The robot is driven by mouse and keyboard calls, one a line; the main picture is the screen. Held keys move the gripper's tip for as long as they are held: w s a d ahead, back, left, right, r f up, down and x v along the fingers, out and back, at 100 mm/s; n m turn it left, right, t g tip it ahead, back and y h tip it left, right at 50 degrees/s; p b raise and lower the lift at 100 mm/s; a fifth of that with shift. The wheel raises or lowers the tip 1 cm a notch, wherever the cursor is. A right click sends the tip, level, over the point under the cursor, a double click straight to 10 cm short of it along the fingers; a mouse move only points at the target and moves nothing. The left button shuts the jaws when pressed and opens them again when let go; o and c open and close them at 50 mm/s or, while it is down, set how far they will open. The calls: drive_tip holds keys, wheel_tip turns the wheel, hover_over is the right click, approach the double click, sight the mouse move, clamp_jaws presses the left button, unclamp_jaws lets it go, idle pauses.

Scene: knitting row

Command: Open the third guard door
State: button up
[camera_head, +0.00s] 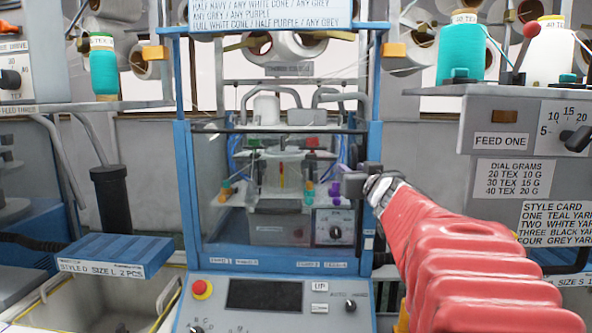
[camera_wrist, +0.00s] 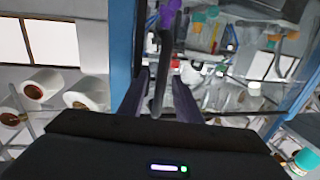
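A blue-framed machine with a clear guard door (camera_head: 225,185) stands in the middle of the head view; the door looks closed. My gripper (camera_head: 362,183), on the red-sleeved arm, is at the right post of this door. In the wrist view a dark bar-shaped handle (camera_wrist: 161,75) stands between the two fingers of my gripper (camera_wrist: 160,90), and the fingers look apart with narrow gaps on either side. The blue frame (camera_wrist: 123,45) and the clear pane show beyond it. The handle is mostly hidden by my gripper in the head view.
A control panel (camera_head: 215,315) with a red button juts out below the door. A blue box (camera_head: 110,254) sits over an open bin at left. A grey feed unit (camera_head: 490,125) with yarn cones stands at right, close to my arm.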

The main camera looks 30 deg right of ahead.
drive_tip(key=shift+c, duration=0.2)
clamp_jaws()
idle(0.4)
